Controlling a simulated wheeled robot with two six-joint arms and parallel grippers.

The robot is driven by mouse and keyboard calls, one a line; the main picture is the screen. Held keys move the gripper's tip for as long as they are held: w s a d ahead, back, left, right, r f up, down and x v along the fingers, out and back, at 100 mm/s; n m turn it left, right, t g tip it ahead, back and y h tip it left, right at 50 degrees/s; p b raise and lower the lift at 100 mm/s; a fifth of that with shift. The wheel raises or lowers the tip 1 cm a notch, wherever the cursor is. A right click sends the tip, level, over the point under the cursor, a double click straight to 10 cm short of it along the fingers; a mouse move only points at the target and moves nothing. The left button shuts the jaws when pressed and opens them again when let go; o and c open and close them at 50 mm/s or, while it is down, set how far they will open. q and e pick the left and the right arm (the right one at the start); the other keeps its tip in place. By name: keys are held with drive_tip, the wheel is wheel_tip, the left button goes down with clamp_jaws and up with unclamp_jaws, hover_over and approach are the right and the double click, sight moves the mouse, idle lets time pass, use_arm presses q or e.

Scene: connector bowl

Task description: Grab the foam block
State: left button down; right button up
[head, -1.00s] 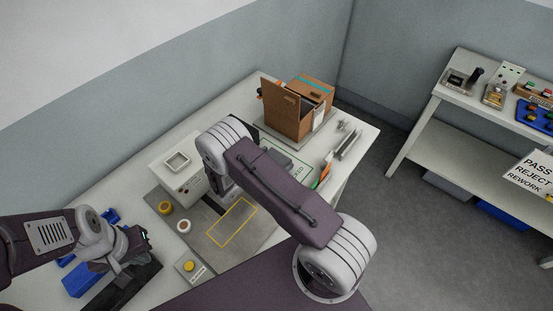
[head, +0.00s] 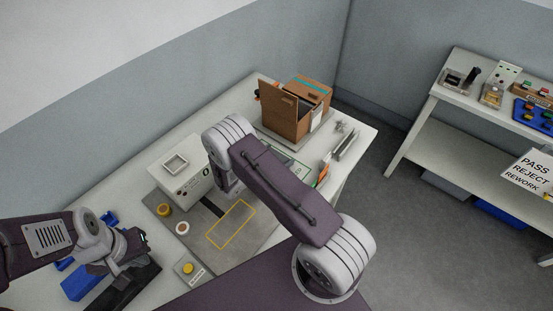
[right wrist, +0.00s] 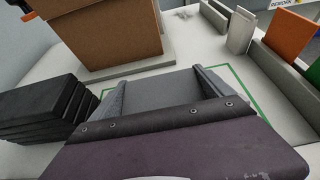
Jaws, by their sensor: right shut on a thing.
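In the right wrist view, my right gripper (right wrist: 160,92) is shut on a flat dark grey block, which looks like the foam block (right wrist: 160,85). The block spans the gap between the two fingers; its near part is hidden by the gripper body. A stack of black slabs (right wrist: 40,108) lies just left of the gripper. In the head view, my right arm hides the right gripper and the block. My left gripper (head: 140,241) is at the left over the table, beside a blue bin; whether it is open is unclear.
An open cardboard box (head: 290,115) stands at the table's back corner, just beyond the right gripper in the wrist view (right wrist: 110,35). A white box (head: 180,175), a yellow-outlined mat (head: 245,241) and upright orange and green cards (right wrist: 287,35) are nearby. A green-outlined area (right wrist: 235,82) lies below.

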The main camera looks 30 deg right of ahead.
wheel_tip(320, 180, up, 2)
drive_tip(key=shift+r, duration=0.2)
drive_tip(key=s+a+b, duration=0.1)
drive_tip(key=s+a, duration=0.1)
drive_tip(key=a, duration=0.3)
drive_tip(key=s+a+b, duration=0.1)
drive_tip(key=s+a, duration=0.1)
drive_tip(key=a, duration=0.4)
drive_tip(key=s+a+b, duration=0.2)
drive_tip(key=s+a, duration=0.1)
drive_tip(key=a, duration=0.2)
drive_tip(key=shift+a, duration=0.35)
